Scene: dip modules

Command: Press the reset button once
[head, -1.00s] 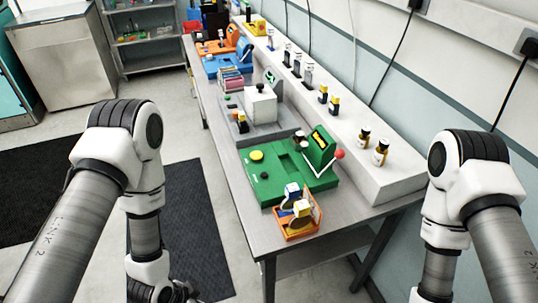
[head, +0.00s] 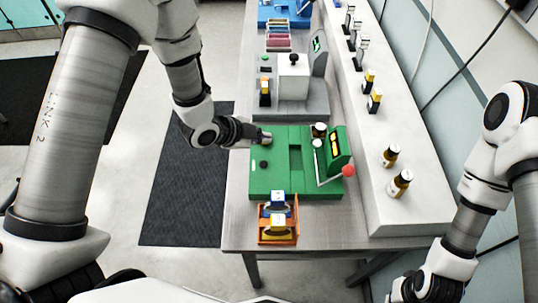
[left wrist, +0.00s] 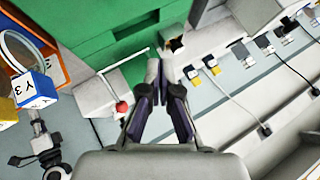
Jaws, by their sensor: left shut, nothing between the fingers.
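The green module (head: 275,185) lies on the bench, with a green raised panel at its right and a red-knobbed lever (head: 348,170). A small black button (head: 264,164) shows on its left part. My left gripper (head: 264,138) is shut and empty, its tips over the module's upper left, where a round yellow button showed earlier; the gripper hides it now. I cannot tell whether the tips touch it, and no reset label is readable. In the left wrist view the shut fingers (left wrist: 158,65) point at the green module (left wrist: 110,35). My right gripper is out of view.
An orange tray (head: 278,238) with blue and yellow blocks stands in front of the module. A grey module (head: 290,107) is behind it. Brown bottles (head: 400,183) stand on the white ledge (head: 385,215) at the right.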

